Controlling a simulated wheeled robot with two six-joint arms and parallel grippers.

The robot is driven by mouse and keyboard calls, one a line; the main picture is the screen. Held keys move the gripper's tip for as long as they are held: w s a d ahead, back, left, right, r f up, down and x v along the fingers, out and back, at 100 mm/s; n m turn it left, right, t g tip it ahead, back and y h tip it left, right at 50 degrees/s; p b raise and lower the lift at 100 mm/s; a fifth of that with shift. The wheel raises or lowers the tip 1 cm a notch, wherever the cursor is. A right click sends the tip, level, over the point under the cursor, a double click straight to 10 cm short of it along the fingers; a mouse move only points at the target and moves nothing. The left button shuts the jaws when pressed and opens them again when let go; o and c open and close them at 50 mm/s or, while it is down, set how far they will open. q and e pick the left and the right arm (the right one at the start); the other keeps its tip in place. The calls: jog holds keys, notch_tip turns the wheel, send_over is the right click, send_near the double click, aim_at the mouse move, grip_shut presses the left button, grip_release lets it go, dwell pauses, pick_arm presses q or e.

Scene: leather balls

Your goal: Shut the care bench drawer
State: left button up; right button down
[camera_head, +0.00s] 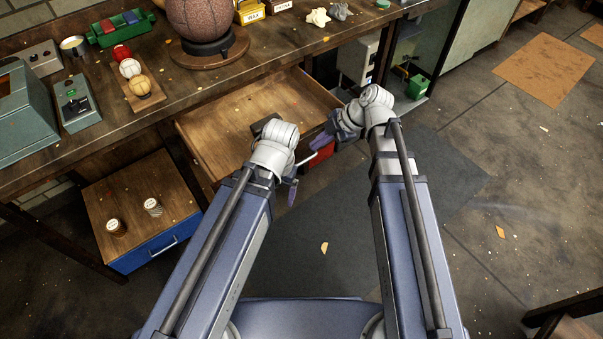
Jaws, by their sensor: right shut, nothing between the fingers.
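The care bench drawer (235,115) is pulled out from under the bench top (155,80). Its wooden inside shows, with small scraps on the floor of it. My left wrist and forearm cover part of its front. A pale metal bar, apparently its handle (308,160), shows between my wrists. My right gripper (319,143) is shut and empty at the drawer's front edge, near the bar; I cannot tell whether it touches. My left gripper (292,191) is mostly hidden behind its wrist, just in front of the drawer, and its jaws cannot be made out.
On the bench top stand a brown ball (205,18) on a round stand, small balls on a board (143,92) and a green tray (120,27). Floor at right is mostly clear.

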jog(key=b, duration=0.7)
send_over(299, 156)
jog(key=s+d, duration=0.1)
jog(key=s, duration=0.2)
jog(key=shift+n, duration=0.4)
jog(key=f, duration=0.7)
jog(key=shift+s, duration=0.2)
pick_arm(q)
notch_tip(299, 156, down, 8)
jog(key=b, duration=0.1)
jog(key=shift+s+f, duration=0.2)
jog(key=shift+s, duration=0.2)
pick_arm(e)
jog(key=shift+w+a+f, duration=0.15)
jog(key=shift+a+f, duration=0.35)
jog(key=w+a, duration=0.5)
jog(key=w, duration=0.2)
jog(key=w+a, duration=0.5)
jog(key=w, duration=0.3)
jog(key=w+a, duration=0.6)
jog(key=w, duration=0.1)
jog(key=shift+w+a, duration=0.1)
jog(key=shift+w, duration=0.1)
pick_arm(q)
jog(key=shift+r, duration=0.1)
